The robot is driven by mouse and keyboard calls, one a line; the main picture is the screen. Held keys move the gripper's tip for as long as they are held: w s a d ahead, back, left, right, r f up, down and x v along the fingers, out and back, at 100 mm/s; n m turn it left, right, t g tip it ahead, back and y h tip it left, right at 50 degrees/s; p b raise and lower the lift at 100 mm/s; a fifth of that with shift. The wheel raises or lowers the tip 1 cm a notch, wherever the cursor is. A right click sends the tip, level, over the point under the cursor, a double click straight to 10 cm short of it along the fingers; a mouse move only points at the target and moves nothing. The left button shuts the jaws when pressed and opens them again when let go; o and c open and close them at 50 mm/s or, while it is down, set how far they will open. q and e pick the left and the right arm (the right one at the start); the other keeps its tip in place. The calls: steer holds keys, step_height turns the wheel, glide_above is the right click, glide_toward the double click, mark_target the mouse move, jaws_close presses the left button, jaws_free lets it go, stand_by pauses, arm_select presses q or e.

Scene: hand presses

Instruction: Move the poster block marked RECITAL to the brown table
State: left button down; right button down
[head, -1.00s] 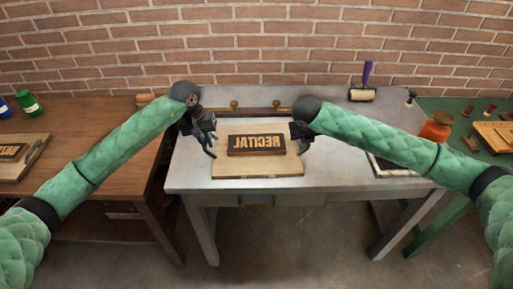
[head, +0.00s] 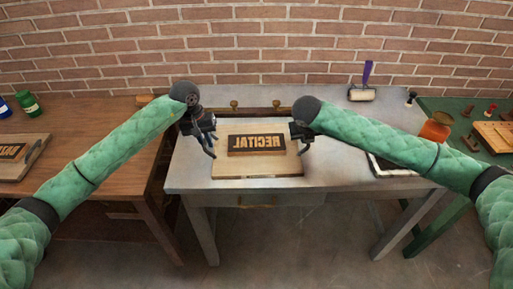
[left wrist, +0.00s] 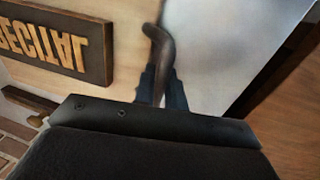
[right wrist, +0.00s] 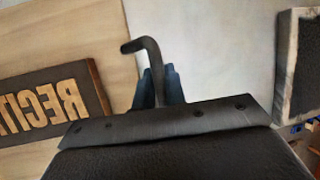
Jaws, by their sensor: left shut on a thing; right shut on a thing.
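The poster block marked RECITAL (head: 257,145), dark with raised tan mirrored letters, lies flat on a pale wooden board (head: 258,170) on the grey metal table. It also shows in the left wrist view (left wrist: 58,40) and right wrist view (right wrist: 50,105). My left gripper (head: 205,138) is at the board's left side, shut on a dark bent handle (left wrist: 160,52). My right gripper (head: 300,136) is at the right side, shut on a matching handle (right wrist: 147,52). Whether the handles join the board is unclear. The brown table (head: 85,120) stands at the left.
The brown table holds another board (head: 22,170) with a dark block, and jars (head: 29,104) at the back. A green table (head: 440,172) stands farther right. A gap separates the brown and grey tables.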

arm_select(q)
steer(key=shift+a+r, duration=0.1)
steer(key=shift+r, duration=0.05)
arm_select(e)
steer(key=shift+r, duration=0.2)
